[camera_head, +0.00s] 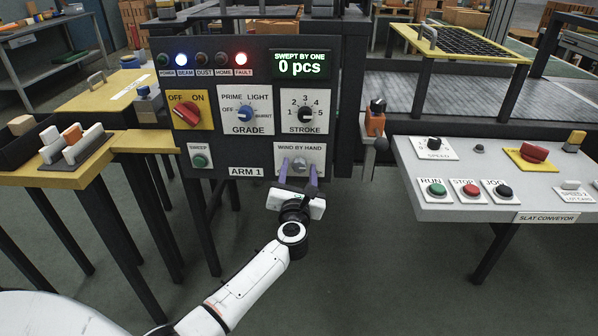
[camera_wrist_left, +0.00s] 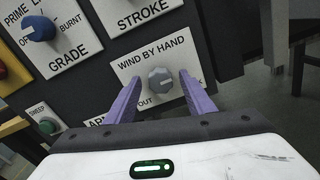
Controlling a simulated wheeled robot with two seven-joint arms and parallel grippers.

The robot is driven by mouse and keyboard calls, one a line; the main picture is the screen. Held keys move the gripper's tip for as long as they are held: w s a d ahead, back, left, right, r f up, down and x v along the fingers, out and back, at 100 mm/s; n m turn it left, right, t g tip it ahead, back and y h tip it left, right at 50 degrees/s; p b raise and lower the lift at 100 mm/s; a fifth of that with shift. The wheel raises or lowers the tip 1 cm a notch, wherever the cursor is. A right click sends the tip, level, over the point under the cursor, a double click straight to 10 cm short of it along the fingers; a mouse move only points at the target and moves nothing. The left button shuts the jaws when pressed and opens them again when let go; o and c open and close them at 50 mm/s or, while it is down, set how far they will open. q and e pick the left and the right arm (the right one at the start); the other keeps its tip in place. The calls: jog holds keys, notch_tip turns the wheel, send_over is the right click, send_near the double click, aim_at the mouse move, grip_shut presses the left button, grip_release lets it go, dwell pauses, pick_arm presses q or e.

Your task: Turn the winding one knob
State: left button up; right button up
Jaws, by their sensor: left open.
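The winding knob is a grey knob on the white "WIND BY HAND" plate (camera_head: 313,150), low on the right of the dark control panel. In the left wrist view the grey knob (camera_wrist_left: 160,79) shows clearly on its plate. My left gripper (camera_head: 299,172) is open in front of the knob, its purple fingers pointing at the panel. In the left wrist view the left gripper (camera_wrist_left: 157,88) has one finger on each side of the knob, with gaps between. Whether the fingertips reach the knob's depth is hard to tell. My right gripper is not in view.
The panel also holds a red OFF/ON switch (camera_head: 186,113), a blue GRADE knob (camera_head: 246,113), a STROKE knob (camera_head: 305,113) and a green SWEEP button (camera_head: 199,160). A slat conveyor console (camera_head: 440,212) stands right. A yellow table (camera_head: 70,178) with small blocks stands left.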

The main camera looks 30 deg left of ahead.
pick_arm(q)
jog(key=shift+c, duration=0.3)
jog(key=c, duration=1)
jog(key=shift+m, duration=0.3)
